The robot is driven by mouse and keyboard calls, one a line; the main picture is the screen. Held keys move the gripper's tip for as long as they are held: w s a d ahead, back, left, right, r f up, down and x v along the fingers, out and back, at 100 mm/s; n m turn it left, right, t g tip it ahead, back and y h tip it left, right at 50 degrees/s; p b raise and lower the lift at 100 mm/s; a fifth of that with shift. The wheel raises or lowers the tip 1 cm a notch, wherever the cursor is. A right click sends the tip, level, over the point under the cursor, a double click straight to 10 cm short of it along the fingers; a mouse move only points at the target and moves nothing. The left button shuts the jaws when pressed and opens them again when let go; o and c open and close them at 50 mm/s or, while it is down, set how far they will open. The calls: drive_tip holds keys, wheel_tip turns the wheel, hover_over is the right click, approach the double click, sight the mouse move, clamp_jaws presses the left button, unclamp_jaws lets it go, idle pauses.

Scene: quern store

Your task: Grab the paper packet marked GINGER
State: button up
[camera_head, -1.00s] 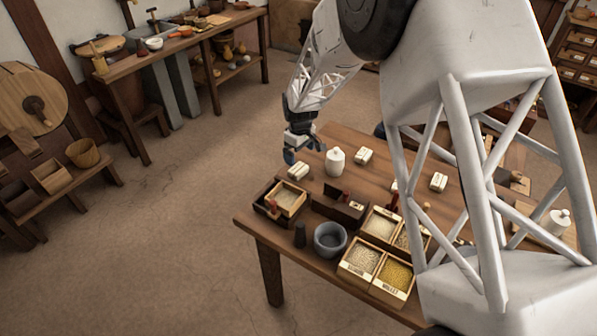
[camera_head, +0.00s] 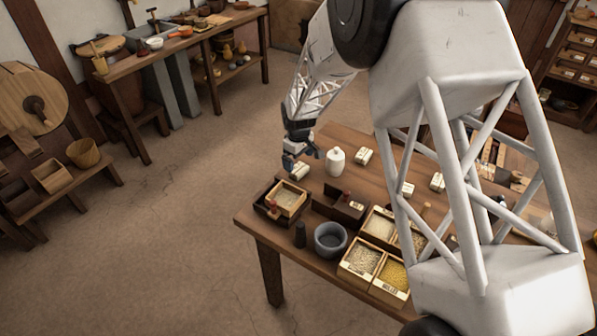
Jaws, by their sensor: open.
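Several small pale paper packets lie apart on the wooden table (camera_head: 322,257). One packet (camera_head: 299,171) is near the far left edge, another packet (camera_head: 364,156) is further back to the right, and a third packet (camera_head: 437,181) is beside my arm. Another packet (camera_head: 405,189) shows partly behind my arm's struts. Their markings are too small to read, so I cannot tell which is GINGER. My gripper (camera_head: 289,163) is open and empty, close to the far-left packet and just above it. I cannot tell whether it touches.
A white lidded jar (camera_head: 335,162) stands right of my gripper. A dark tray with a box (camera_head: 287,199), a grey bowl (camera_head: 330,239), a dark cylinder (camera_head: 300,235) and grain boxes (camera_head: 361,260) fill the near side. My arm hides much of the table's right.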

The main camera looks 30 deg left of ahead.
sight(299, 168)
drive_tip(key=shift+f, duration=2.6)
drive_tip(key=c, duration=0.9)
drive_tip(key=shift+r, duration=0.15)
drive_tip(key=shift+r, duration=4.9)
